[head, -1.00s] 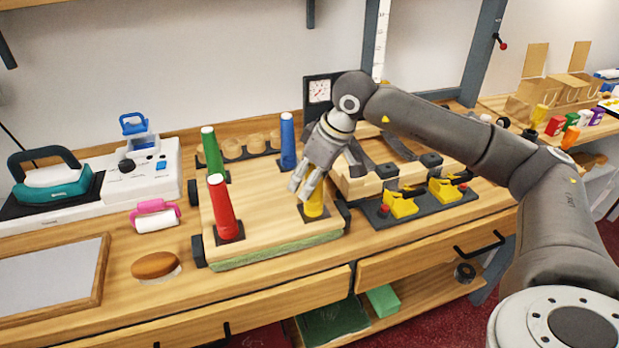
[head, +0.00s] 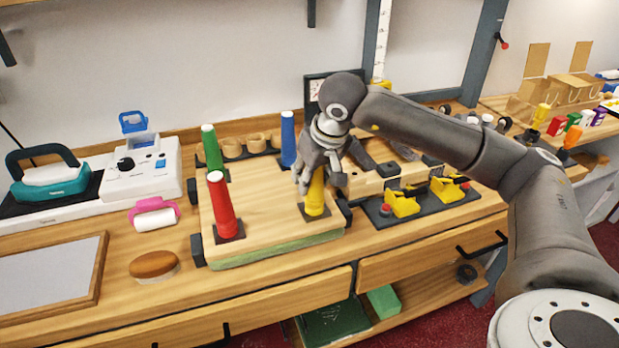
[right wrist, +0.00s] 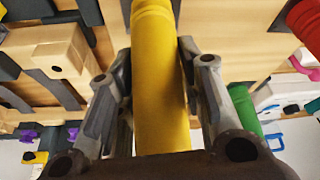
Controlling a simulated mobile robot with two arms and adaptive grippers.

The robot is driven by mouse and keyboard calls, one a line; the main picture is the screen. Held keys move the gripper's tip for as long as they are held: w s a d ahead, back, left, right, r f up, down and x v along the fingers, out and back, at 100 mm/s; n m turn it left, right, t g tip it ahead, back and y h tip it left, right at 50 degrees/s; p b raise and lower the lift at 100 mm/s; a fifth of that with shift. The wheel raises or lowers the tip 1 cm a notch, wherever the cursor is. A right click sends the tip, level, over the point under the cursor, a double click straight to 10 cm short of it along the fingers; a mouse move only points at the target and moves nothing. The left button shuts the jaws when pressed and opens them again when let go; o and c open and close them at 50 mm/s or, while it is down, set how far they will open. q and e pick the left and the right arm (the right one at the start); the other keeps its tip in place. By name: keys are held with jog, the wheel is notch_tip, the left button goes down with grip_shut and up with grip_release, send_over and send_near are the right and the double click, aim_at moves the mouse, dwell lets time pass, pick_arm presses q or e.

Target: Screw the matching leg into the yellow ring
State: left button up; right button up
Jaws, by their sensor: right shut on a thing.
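The yellow leg (head: 315,196) stands upright at the front right corner of the wooden board (head: 270,222), over a dark square plate. The yellow ring itself cannot be made out under it. My right gripper (head: 317,184) is shut on the upper part of the yellow leg from above. In the right wrist view the yellow leg (right wrist: 160,80) runs between the two fingers. The red leg (head: 221,205), green leg (head: 212,152) and blue leg (head: 288,140) stand upright at the other corners. My left gripper is not in view.
A rack with wooden rings (head: 233,148) stands behind the board. Yellow clamps (head: 402,204) on a dark base are close to the right. A brown oval brush (head: 154,264) and a pink roller (head: 155,214) lie to the left. The counter's front strip is clear.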

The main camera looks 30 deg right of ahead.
jog(key=m, duration=0.1)
jog(key=m+h, duration=0.1)
jog(key=m, duration=0.2)
jog(key=shift+s+d+g+h, duration=0.1)
jog(key=shift+d+g+h, duration=0.2)
jog(key=shift+h, duration=0.1)
jog(key=m, duration=0.1)
jog(key=m+h, duration=0.1)
jog(key=m, duration=0.1)
jog(key=m+g+p, duration=0.1)
jog(key=m, duration=0.1)
jog(key=shift+s+d+h, duration=0.1)
jog(key=shift+d+h, duration=0.15)
jog(key=shift+h, duration=0.05)
jog(key=o, duration=0.9)
jog(key=shift+f, duration=0.1)
